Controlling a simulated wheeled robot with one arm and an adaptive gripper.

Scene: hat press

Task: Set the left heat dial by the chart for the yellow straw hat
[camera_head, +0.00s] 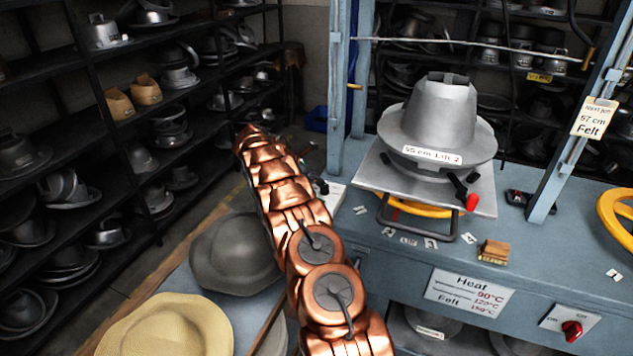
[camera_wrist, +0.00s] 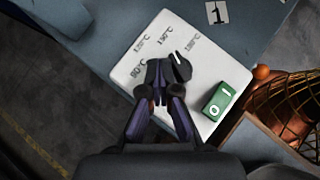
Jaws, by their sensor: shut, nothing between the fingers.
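The yellow straw hat (camera_head: 170,325) lies at the lower left in the head view. The heat chart (camera_head: 468,292) on the press front reads 90, 120 and 150 °C in red; "Heat" and "Felt" are legible, the other row names are not. In the wrist view a white dial plate (camera_wrist: 125,72) carries several temperature marks and a green I/O switch (camera_wrist: 218,101). My gripper (camera_wrist: 166,80) is shut and empty over the plate. A dark piece with a pale mark at its fingertips may be the dial; my fingers hide most of it, and contact is unclear.
The metal hat press (camera_head: 440,110) with a red-tipped lever stands on the blue table (camera_head: 395,265). A grey hat (camera_head: 237,255) lies beside my arm. A red knob (camera_head: 571,330) is at the lower right. Shelves of metal hat blocks line the left and back.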

